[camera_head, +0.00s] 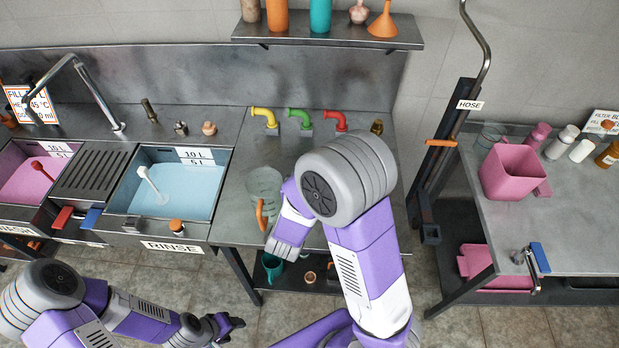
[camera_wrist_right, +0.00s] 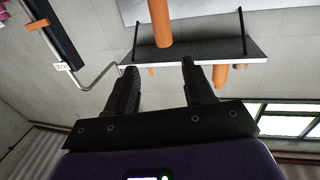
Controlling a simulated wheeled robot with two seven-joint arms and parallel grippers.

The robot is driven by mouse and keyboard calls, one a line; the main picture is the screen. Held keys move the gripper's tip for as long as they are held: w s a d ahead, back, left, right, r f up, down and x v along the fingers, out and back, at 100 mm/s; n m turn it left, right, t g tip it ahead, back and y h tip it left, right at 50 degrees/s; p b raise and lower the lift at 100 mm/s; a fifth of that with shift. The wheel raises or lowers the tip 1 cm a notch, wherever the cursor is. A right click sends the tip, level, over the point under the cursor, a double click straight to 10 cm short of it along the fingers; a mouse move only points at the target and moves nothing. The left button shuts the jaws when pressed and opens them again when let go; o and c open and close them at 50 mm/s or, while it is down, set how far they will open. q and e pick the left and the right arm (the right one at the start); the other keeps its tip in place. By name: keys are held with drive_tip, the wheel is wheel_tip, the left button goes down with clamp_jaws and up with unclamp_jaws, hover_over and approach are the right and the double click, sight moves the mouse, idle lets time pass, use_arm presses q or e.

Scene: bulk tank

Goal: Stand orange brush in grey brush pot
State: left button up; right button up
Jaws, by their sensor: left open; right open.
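An upright orange piece (camera_head: 260,215), which looks like the orange brush or a handle, stands on the counter beside my right wrist in the head view. A thick orange shaft (camera_wrist_right: 160,22) shows in the right wrist view, ahead of and between the fingers of my right gripper (camera_wrist_right: 161,68). That gripper is open, and the shaft looks clear of both fingers. A grey-green vessel (camera_head: 264,184) stands just behind the orange piece, partly hidden by my right arm; I cannot tell whether it is the grey brush pot. My left gripper (camera_head: 229,326) is open and empty, low in front of the sinks.
The blue-water rinse sink (camera_head: 165,190) is left of the counter. Yellow, green and red taps (camera_head: 300,118) line the counter's back. A wall shelf (camera_head: 330,40) holds bottles and an orange funnel (camera_head: 384,22). A side table (camera_head: 570,220) at right carries a pink jug (camera_head: 508,172).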

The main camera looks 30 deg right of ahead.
drive_tip(key=w+d+f+b, duration=0.2)
drive_tip(key=w+d+f, duration=0.1)
drive_tip(key=w+d, duration=0.2)
drive_tip(key=shift+w+d+b, duration=0.15)
drive_tip(key=shift+w+b, duration=0.2)
drive_tip(key=shift+w, duration=0.5)
use_arm(q)
drive_tip(key=f, duration=0.2)
drive_tip(key=w+f, duration=0.1)
drive_tip(key=shift+f, duration=0.35)
use_arm(e)
clamp_jaws()
